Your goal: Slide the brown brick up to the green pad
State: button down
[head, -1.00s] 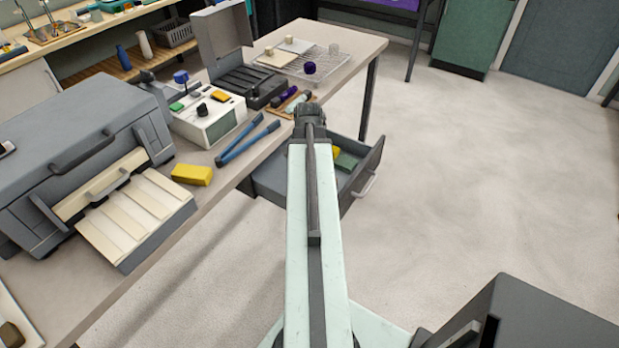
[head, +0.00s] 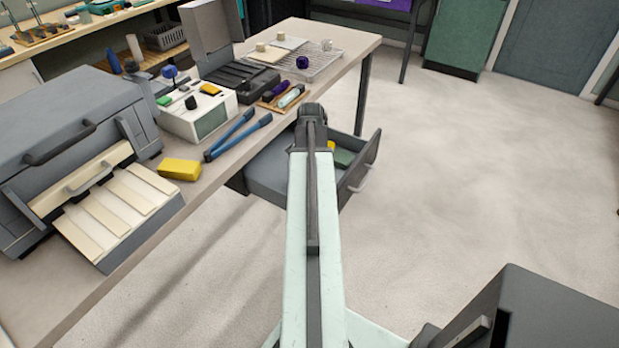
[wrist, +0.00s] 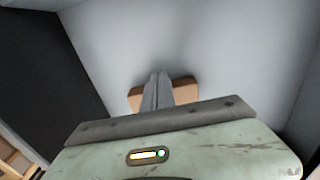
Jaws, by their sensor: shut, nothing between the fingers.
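The brown brick (wrist: 185,91) shows in the wrist view on a smooth grey surface, its two ends sticking out on either side of my fingers. My gripper (wrist: 158,78) is shut and empty, with its fingers in front of the brick's middle; I cannot tell if they touch it. In the head view my arm hides the brick and the gripper. A flat dark green thing (head: 343,157), perhaps the green pad, lies in the open grey drawer (head: 265,173), partly hidden by my arm. No green pad shows in the wrist view.
A dark wall (wrist: 35,70) stands at the left of the wrist view. On the table are a yellow block (head: 179,169), blue-handled tongs (head: 235,137), a white box (head: 205,120) and a grey machine (head: 60,140). Open floor lies to the right.

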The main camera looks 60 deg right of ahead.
jog(key=d, duration=0.5)
jog(key=shift+d, duration=0.35)
jog(key=shift+a, duration=0.1)
jog(key=a, duration=0.4)
jog(key=shift+a, duration=0.4)
notch_tip(320, 180, up, 10)
jog(key=p, duration=1)
jog(key=shift+d, duration=0.4)
